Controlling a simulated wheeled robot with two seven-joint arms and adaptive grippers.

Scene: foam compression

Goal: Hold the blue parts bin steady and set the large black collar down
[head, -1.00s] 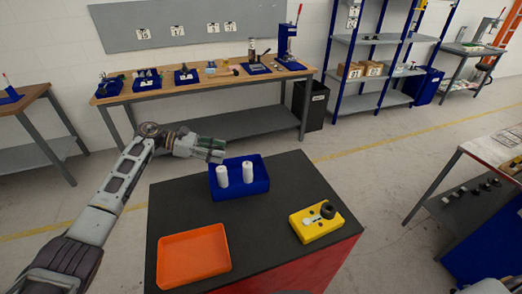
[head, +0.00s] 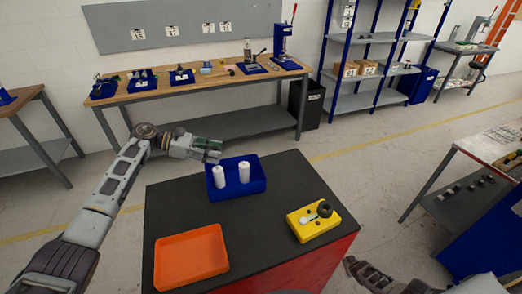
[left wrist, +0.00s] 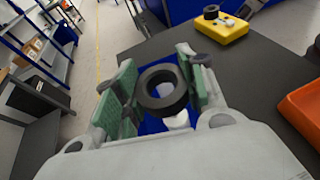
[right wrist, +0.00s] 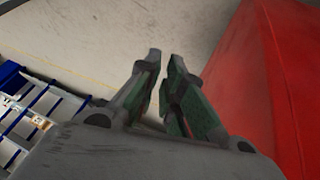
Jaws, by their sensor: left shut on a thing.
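A black collar (left wrist: 150,103) sits between the green-padded fingers of my left gripper (left wrist: 162,88), which is shut on it. In the head view my left gripper (head: 217,153) is at the back left corner of the blue parts bin (head: 246,189); the collar cannot be made out there. The bin stands on the dark cart top and holds two white cylinders (head: 219,176); part of it shows behind the collar in the left wrist view. My right gripper (right wrist: 165,58) is empty, its fingers a little apart, low beside the cart's red side.
A yellow block (head: 314,222) with another black ring (head: 325,209) on it is at the cart's right. An orange tray (head: 191,257) lies at the front left. The dark cart top (head: 262,234) is bare between them. A grey table stands at right.

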